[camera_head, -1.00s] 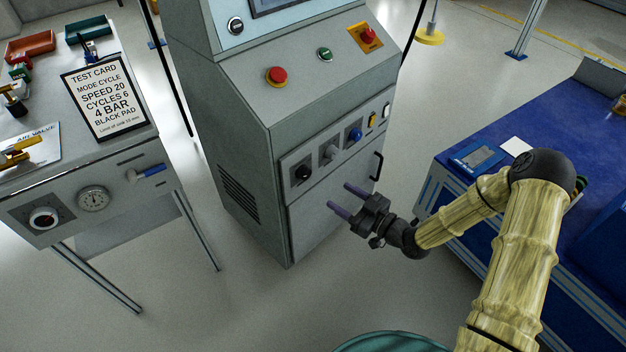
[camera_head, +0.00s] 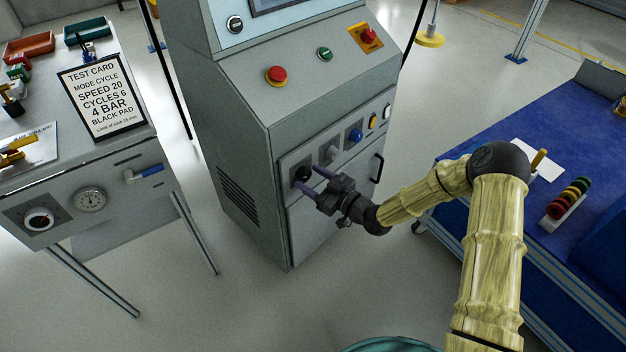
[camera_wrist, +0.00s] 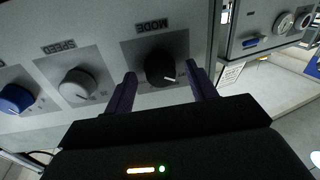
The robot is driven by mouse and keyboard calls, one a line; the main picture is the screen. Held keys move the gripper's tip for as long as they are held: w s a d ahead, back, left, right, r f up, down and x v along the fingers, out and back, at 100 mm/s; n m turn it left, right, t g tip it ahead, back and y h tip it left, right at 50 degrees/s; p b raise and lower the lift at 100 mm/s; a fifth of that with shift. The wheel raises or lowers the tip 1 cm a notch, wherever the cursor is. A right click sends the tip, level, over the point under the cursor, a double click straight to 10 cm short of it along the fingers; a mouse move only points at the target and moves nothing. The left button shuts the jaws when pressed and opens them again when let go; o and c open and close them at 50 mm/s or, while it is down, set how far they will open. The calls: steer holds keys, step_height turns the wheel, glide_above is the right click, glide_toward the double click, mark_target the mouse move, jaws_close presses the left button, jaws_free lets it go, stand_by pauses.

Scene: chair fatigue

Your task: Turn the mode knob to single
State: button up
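The mode knob (camera_wrist: 161,68) is a black round knob with a white pointer mark on a dark square plate labelled MODE. In the head view the mode knob (camera_head: 302,173) is the leftmost knob on the grey cabinet's front panel. My gripper (camera_head: 308,178) is open in front of it. In the wrist view my gripper's two purple fingers (camera_wrist: 163,88) stand apart, one on each side of the knob's lower part. I cannot tell whether they touch it. The test card (camera_head: 102,97) reads MODE CYCLE, SPEED 20, CYCLES 6, 4 BAR, BLACK PAD.
The grey speed knob (camera_wrist: 77,87) and a blue knob (camera_wrist: 16,98) sit beside the mode knob. A red button (camera_head: 277,75) and green button (camera_head: 325,54) are on the sloped console. A black door handle (camera_head: 377,167) sticks out at right. A blue-topped bench (camera_head: 590,130) stands right.

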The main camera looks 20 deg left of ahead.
steer(key=c, duration=0.9)
steer(key=shift+m, duration=0.4)
steer(key=m+p, duration=0.1)
steer(key=m, duration=0.2)
steer(key=shift+s+f+m, duration=0.1)
steer(key=shift+m, duration=2)
steer(key=o, duration=1)
steer(key=shift+d, duration=0.1)
